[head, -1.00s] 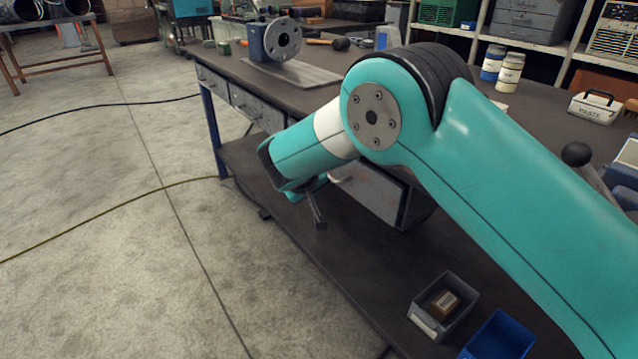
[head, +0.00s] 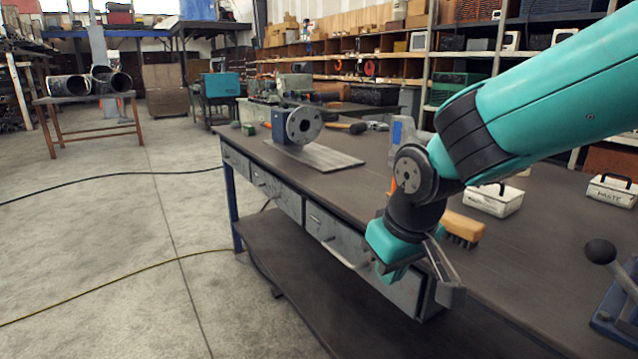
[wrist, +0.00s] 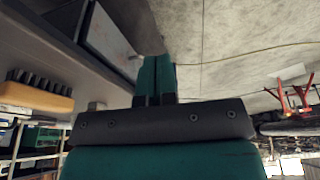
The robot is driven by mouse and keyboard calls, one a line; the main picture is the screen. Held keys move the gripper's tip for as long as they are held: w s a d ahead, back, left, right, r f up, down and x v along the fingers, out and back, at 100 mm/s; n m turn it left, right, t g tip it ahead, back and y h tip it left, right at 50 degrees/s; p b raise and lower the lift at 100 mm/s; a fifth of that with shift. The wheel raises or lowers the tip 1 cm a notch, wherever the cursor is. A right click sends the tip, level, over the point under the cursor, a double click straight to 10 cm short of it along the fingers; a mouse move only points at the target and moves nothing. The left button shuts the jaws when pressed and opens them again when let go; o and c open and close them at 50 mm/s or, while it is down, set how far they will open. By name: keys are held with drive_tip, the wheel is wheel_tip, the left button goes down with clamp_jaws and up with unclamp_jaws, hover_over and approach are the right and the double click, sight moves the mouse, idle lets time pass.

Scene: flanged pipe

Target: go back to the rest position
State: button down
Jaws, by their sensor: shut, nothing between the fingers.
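My gripper (head: 392,272) hangs at the front edge of the workbench (head: 345,185), before the drawer fronts, at the end of my teal arm. In the wrist view my gripper's two teal fingers (wrist: 157,75) lie side by side, shut, with nothing between them. The flanged pipe (head: 303,125) stands on a flat grey plate (head: 318,157) at the far left of the bench, well apart from my gripper.
A wooden-backed brush (head: 462,226) lies on the bench just behind my gripper. The drawers (head: 333,235) are close by. Open concrete floor (head: 110,240) lies to the left.

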drive_tip(key=s+d+r+n+g+y, duration=0.1)
drive_tip(key=s+d+r+g, duration=0.1)
drive_tip(key=s, duration=0.7)
drive_tip(key=s+d+r+g+y, duration=0.1)
drive_tip(key=s+d+y, duration=0.15)
drive_tip(key=s, duration=0.75)
wheel_tip(320, 180, up, 16)
drive_tip(key=p, duration=1.5)
drive_tip(key=shift+s+h+p, duration=0.25)
drive_tip(key=shift+h+p, duration=0.1)
drive_tip(key=shift+p, duration=0.05)
